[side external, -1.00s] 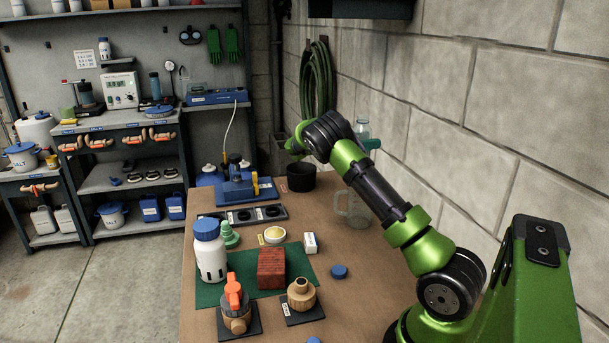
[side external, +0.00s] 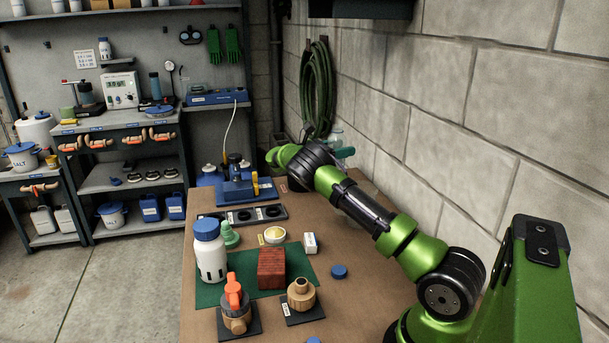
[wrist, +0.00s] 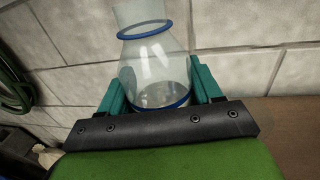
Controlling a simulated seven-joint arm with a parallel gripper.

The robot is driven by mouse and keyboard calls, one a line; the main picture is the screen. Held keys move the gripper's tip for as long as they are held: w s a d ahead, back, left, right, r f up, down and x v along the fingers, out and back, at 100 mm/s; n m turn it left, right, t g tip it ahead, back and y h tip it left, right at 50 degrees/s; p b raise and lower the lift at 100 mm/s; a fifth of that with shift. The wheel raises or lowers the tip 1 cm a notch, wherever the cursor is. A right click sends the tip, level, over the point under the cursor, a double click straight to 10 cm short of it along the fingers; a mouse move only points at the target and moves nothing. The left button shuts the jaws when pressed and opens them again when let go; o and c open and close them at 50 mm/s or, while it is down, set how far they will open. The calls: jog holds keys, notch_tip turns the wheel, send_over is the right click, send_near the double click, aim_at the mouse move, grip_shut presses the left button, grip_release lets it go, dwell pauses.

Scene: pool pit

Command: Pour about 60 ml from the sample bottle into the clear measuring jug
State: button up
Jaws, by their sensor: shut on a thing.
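The sample bottle (wrist: 155,68) is clear, with a blue ring at its neck and a blue band low down. In the wrist view it stands between the teal fingers of my gripper (wrist: 154,86), which is shut on it. The bottle leans slightly in that picture; how much liquid it holds is hard to tell. In the side view only a little of the bottle (side external: 335,135) shows above my arm, beside a teal finger of my gripper (side external: 344,153). The clear measuring jug is hidden behind my arm in the side view and does not show in the wrist view.
A white bottle with a blue cap (side external: 209,258), a red-brown block (side external: 271,268) and valve fittings (side external: 301,294) stand at the table's front. A blue device (side external: 238,190) is at the back. The block wall (side external: 470,130) is close on the right.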

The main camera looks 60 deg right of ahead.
notch_tip(320, 180, down, 14)
jog(key=shift+r, duration=0.15)
jog(key=shift+r, duration=0.2)
